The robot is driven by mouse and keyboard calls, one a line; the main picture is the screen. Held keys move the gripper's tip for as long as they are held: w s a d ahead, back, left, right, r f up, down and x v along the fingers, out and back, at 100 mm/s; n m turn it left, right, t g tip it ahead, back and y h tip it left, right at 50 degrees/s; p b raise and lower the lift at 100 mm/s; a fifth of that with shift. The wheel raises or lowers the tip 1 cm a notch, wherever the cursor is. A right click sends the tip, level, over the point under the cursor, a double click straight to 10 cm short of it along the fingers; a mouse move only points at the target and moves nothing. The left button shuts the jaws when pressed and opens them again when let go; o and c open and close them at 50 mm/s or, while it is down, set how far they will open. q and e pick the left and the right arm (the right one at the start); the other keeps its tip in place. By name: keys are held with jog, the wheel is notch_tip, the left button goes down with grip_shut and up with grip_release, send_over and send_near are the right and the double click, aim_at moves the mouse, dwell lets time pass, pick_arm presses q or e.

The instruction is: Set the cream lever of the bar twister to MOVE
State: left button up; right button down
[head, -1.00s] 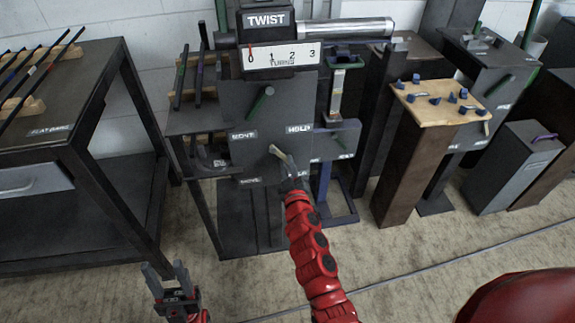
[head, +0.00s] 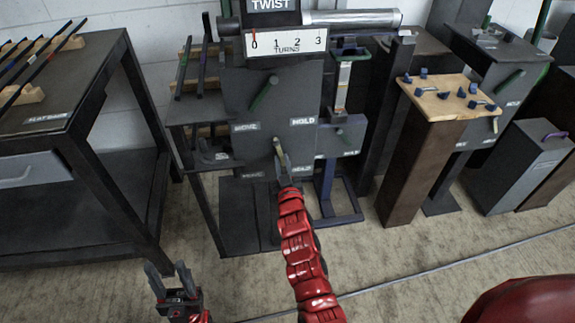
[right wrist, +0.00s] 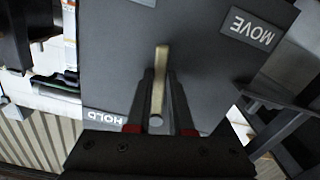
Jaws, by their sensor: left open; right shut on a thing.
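Which label the lever is set to, I cannot tell. My left gripper (head: 170,283) is open and empty, low and well away from the twister.
A dark table (head: 75,110) with bars on wooden rests stands left. A brown pedestal (head: 425,165) with a wooden board of blue pegs stands right, with grey cabinets beyond. A cable (head: 440,268) crosses the floor. The floor in front of the twister is open.

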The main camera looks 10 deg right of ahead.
jog(key=a+m+b, duration=0.2)
jog(key=m, duration=0.1)
jog(key=m+b, duration=0.1)
jog(key=shift+a+f+m, duration=0.3)
jog(key=shift+a+m, duration=0.1)
jog(key=shift+a+r+m, duration=0.3)
jog(key=shift+a+m, duration=0.4)
jog(key=shift+m, duration=0.4)
jog(key=shift+a+r+m, duration=0.4)
jog(key=shift+a+m, duration=0.3)
jog(key=shift+m, duration=0.5)
jog(key=c, duration=0.8)
grip_release()
jog(key=shift+r, duration=0.1)
jog(key=shift+s, duration=0.1)
